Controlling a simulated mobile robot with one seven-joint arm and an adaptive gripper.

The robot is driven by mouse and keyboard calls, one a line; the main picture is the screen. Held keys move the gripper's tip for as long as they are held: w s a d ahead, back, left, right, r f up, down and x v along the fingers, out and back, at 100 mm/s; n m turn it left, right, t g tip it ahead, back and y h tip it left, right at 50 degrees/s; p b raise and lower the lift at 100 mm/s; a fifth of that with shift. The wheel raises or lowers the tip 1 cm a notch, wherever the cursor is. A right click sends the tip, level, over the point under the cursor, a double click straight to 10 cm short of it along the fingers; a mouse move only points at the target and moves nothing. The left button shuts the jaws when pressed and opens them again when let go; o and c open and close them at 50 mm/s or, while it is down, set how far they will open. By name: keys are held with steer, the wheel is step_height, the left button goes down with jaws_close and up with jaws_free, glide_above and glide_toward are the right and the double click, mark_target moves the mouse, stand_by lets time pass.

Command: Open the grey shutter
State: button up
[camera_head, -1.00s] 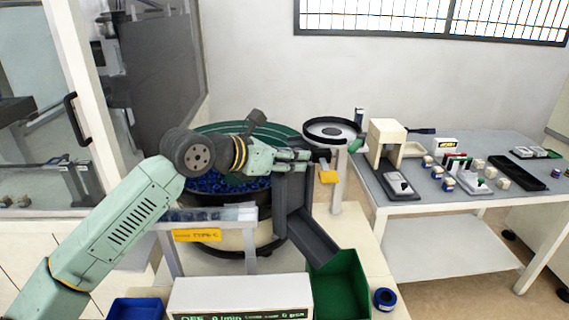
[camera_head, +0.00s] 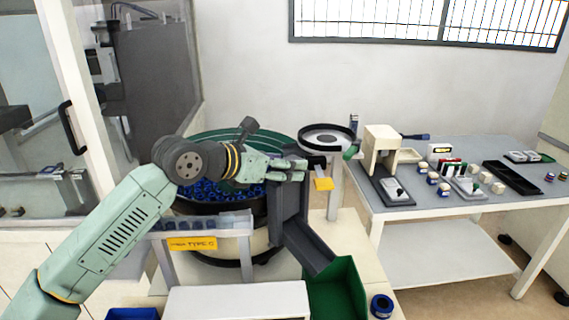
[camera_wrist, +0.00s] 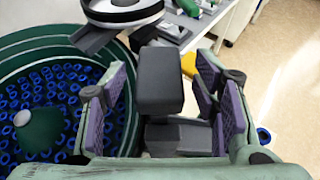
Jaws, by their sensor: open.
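A dark grey block (camera_wrist: 160,80), which looks like the top of the grey shutter, stands between my two fingers in the wrist view. In the head view, a tall grey plate (camera_head: 287,212) stands at the bowl's right side, at the upper end of a grey chute (camera_head: 312,248). My gripper (camera_head: 298,169) is open at the top of this plate. The wrist view shows my gripper (camera_wrist: 162,92) with its purple-padded fingers on both sides of the block, with gaps visible. The lower part of the block is partly hidden by my gripper.
The green feeder bowl (camera_head: 222,143) holds many blue rings. A green bin (camera_head: 340,290) stands under the chute. A smaller round feeder (camera_head: 326,138) with a yellow tag (camera_head: 323,184) is close behind my gripper. A worktable (camera_head: 440,203) stands at the right.

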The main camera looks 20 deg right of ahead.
steer(key=v, duration=1.1)
steer(key=shift+a, duration=0.25)
steer(key=shift+r, duration=0.1)
